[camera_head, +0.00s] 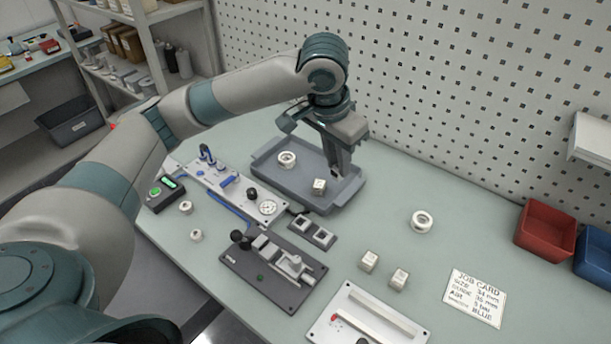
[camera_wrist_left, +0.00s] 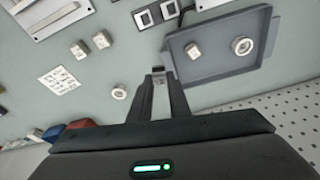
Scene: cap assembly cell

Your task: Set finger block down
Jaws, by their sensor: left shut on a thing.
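My left gripper (camera_head: 337,172) points down over the right end of the grey tray (camera_head: 262,178). It is shut on a small finger block, which I can hardly make out in the head view; in the wrist view a small light patch shows between the fingertips (camera_wrist_left: 158,72). Another pale block (camera_head: 319,186) lies in the tray near the fingers, with a white ring (camera_head: 287,159) farther left. In the wrist view, the fingertips appear beside the tray wall (camera_wrist_left: 215,75); I cannot tell whether the held block touches anything. My right gripper is not in view.
Two pale blocks (camera_head: 369,261) (camera_head: 399,278) and a white ring (camera_head: 421,221) stand on the table right of the tray. A dark fixture (camera_head: 270,275), a two-pocket holder (camera_head: 312,232) and a job card (camera_head: 474,297) lie in front. Red bin (camera_head: 544,232) and pegboard wall (camera_head: 470,120) bound the back.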

